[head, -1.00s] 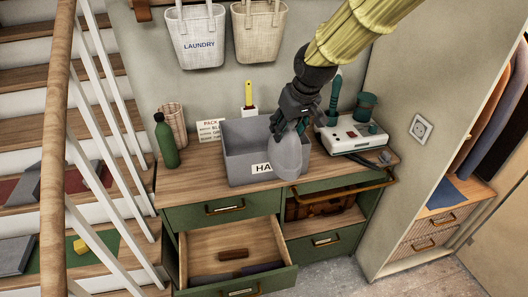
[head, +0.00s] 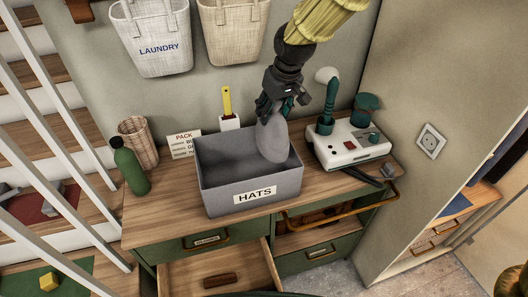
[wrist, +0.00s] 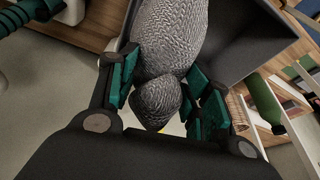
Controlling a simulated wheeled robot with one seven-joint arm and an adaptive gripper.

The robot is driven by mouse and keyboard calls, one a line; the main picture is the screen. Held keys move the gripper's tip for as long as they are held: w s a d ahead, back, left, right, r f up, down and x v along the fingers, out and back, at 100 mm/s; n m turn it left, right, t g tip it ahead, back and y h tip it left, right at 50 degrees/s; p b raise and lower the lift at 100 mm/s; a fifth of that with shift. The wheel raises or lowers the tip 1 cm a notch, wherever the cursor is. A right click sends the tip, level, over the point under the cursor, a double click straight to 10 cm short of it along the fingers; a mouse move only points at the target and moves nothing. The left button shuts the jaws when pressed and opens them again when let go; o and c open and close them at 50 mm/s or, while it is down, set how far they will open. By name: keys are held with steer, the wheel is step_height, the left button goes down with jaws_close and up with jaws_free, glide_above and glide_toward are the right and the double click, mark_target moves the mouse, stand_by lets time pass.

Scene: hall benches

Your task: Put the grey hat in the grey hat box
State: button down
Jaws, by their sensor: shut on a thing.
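The grey hat (head: 272,141) is a soft knitted piece. It hangs from my gripper (head: 270,110) over the right part of the open grey hat box (head: 222,196), which is labelled HATS and stands on the wooden bench top. In the head view the hat's lower end overlaps the box interior, and I cannot tell whether it touches the wall or floor. In the wrist view the teal finger pads of my gripper (wrist: 160,95) close on the knitted hat (wrist: 172,35), with the grey box (wrist: 240,45) behind it.
A white device (head: 347,150) with teal parts stands close to the box's right. A green bottle (head: 130,168), a wicker basket (head: 138,142) and a small sign (head: 183,143) stand to the left. A yellow-handled brush (head: 228,104) is behind. An open drawer (head: 180,275) juts out below.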

mark_target(282, 123)
step_height(282, 123, down, 10)
steer(key=shift+w+r+p, duration=0.15)
steer(key=shift+r+p, duration=0.05)
steer(key=shift+p, duration=0.9)
steer(key=shift+x, duration=0.8)
steer(key=shift+s+d+f+p, duration=0.25)
steer(key=shift+f+p, duration=0.1)
steer(key=shift+f, duration=0.2)
steer(key=x, duration=0.2)
steer(key=shift+s+f+p, duration=0.1)
steer(key=shift+f+p, duration=0.25)
steer(key=shift+s, duration=0.15)
steer(key=c, duration=0.8)
jaws_free()
steer(key=shift+f, duration=0.1)
steer(key=shift+d, duration=0.1)
steer(key=shift+b+v, duration=1.7)
steer(key=shift+v, duration=4.35)
